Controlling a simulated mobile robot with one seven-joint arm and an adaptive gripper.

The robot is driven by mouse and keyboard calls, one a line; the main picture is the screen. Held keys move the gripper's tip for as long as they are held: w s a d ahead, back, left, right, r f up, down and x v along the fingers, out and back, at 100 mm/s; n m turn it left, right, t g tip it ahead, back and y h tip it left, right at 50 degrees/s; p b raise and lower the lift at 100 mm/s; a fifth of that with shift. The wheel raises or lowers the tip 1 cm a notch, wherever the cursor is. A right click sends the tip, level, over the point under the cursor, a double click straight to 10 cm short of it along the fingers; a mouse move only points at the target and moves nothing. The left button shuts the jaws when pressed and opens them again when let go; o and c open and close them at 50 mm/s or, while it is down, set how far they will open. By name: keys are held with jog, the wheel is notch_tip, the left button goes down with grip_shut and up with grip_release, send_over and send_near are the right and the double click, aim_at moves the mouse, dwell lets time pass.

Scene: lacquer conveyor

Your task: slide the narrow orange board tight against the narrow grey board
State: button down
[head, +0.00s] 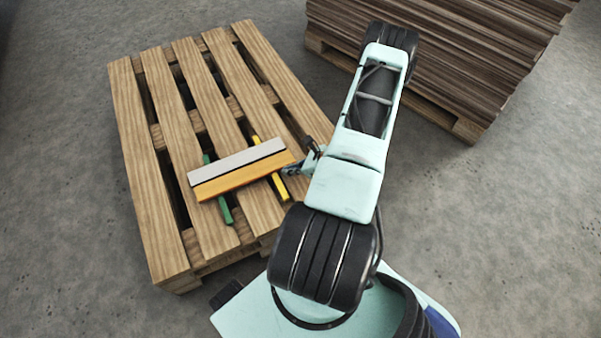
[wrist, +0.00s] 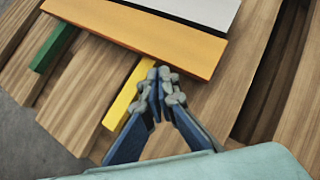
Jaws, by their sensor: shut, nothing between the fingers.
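The narrow orange board (head: 243,180) lies beside the narrow grey board (head: 237,161), long sides roughly parallel. A thin dark line runs between them; I cannot tell if it is a gap or a shaded edge. The wrist view shows the orange board (wrist: 140,33) and part of the grey board (wrist: 205,9), with the dark line too. Both boards lie across a green strip (head: 225,209) and a yellow strip (head: 279,186). My gripper (wrist: 163,73) is shut and empty, its tips close to the orange board's near long edge. Contact cannot be told.
The strips and boards rest on a wooden pallet (head: 138,165) with open gaps between slats. A tall stack of brown sheets (head: 470,55) on another pallet stands behind my arm. Grey concrete floor (head: 500,220) is clear at the right.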

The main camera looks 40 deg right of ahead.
aim_at(276, 168)
jog(key=shift+w+a, duration=0.35)
jog(key=shift+w, duration=0.3)
jog(key=shift+w+a+b, duration=0.2)
jog(key=shift+w+a, duration=0.05)
jog(key=shift+w, duration=0.2)
jog(key=shift+w+a+b, duration=0.2)
jog(key=shift+w, duration=0.25)
